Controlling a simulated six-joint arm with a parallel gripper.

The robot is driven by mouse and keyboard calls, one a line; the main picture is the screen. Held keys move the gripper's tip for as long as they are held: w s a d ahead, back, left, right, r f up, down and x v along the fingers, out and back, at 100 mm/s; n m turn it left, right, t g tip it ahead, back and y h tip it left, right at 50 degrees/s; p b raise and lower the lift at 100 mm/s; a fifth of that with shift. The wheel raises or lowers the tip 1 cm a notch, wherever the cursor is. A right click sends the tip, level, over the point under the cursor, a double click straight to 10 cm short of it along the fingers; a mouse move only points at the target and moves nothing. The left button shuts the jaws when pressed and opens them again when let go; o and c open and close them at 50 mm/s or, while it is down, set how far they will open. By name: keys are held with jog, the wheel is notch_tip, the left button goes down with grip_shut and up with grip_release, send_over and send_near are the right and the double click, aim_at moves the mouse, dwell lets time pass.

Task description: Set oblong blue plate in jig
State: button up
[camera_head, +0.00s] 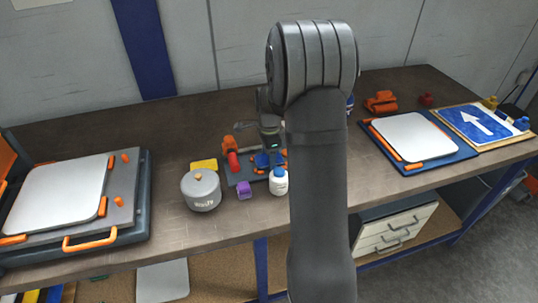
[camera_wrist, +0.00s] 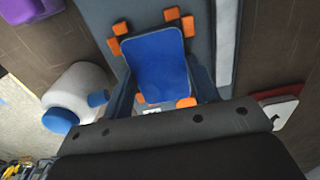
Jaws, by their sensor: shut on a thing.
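The oblong blue plate (camera_wrist: 160,65) lies flat in the wrist view, with small orange blocks around its edges. These blocks stand on a grey jig board (camera_wrist: 200,45). The jig (camera_head: 240,177) also shows in the head view, on the bench beneath my gripper (camera_head: 269,148), with a bit of blue plate (camera_head: 262,160) visible there. In the wrist view my gripper (camera_wrist: 162,88) has a dark blue finger at each side of the plate's near end and is shut on it. I cannot tell whether the plate rests fully on the board.
A white bottle with blue cap (camera_head: 278,182), a purple block (camera_head: 243,190) and a grey waste pot (camera_head: 201,191) stand close by. An orange-and-red clamp (camera_head: 231,158) is beside the jig. A white panel (camera_head: 412,136) and arrow sign (camera_head: 476,123) lie right; a grey press (camera_head: 130,215) stands left.

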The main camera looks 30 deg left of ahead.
jog(key=shift+f, duration=0.1)
jog(key=o, duration=1.1)
jog(key=shift+c, duration=0.2)
jog(key=shift+s, duration=0.1)
jog(key=shift+c, duration=0.3)
jog(key=shift+r, duration=0.2)
jog(key=shift+c, duration=0.2)
jog(key=shift+o, duration=1.2)
jog(key=shift+r, duration=1.75)
jog(key=shift+o, duration=1.4)
jog(key=shift+r, duration=1.6)
jog(key=shift+f, duration=0.15)
